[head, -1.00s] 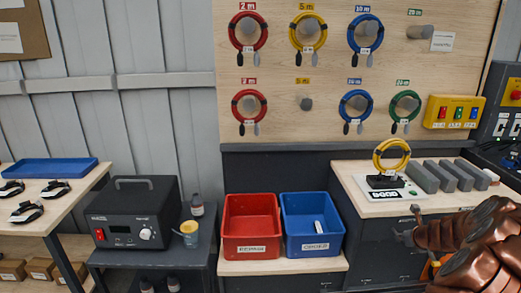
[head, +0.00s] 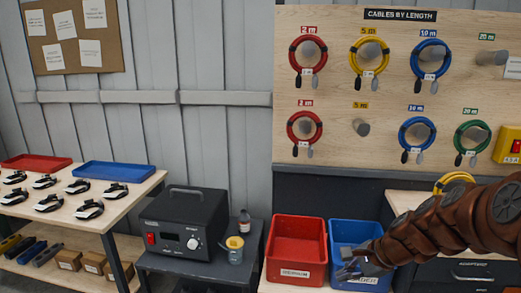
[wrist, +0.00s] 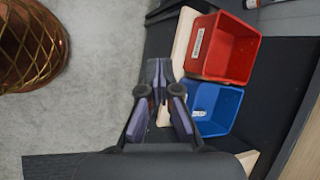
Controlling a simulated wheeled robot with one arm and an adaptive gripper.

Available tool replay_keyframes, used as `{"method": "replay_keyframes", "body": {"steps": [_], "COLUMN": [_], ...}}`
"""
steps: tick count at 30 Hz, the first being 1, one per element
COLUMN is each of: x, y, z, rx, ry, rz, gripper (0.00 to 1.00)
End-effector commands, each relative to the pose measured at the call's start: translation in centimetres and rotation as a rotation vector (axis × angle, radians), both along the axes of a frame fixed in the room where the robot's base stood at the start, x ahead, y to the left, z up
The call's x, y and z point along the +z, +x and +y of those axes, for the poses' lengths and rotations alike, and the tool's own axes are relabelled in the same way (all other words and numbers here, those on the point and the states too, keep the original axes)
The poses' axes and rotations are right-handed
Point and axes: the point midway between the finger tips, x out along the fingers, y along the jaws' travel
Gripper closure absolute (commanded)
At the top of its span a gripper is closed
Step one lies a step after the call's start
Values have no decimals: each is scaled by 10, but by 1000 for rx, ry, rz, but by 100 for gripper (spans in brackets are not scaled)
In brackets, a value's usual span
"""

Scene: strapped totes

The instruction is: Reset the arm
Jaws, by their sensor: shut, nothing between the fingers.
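My copper-brown arm reaches in from the right in the head view, and my gripper (head: 350,266) is in front of the blue tote. In the wrist view my gripper (wrist: 158,88) points away from the camera with its fingertips together and nothing between them. The blue tote (head: 340,228) stands beside the red tote (head: 298,230) on a low shelf. Both also show in the wrist view, the blue tote (wrist: 225,110) below the red tote (wrist: 225,50).
A black power unit (head: 185,225) and a jar (head: 235,250) stand on a dark cart to the left. A table with a blue tray (head: 115,171) and a red tray (head: 35,162) is farther left. A pegboard (head: 400,20) holds looped cables. Grey floor (wrist: 90,120) is open.

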Motion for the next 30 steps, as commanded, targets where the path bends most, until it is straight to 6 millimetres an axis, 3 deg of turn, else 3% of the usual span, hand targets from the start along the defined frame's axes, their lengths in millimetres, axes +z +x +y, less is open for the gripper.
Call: {"method": "replay_keyframes", "body": {"steps": [4,12,18,24,30], "x": [6,8,5,4,3], "y": [-53,-152,-226,-284,-309], "z": [38,65,61,43,31], "rx": [264,714,1022,1258,1364], "ry": [-109,-299,-419,-505,-539], "rz": [-4,14,53,99,127], "gripper": [100,100,100,100,100]}}
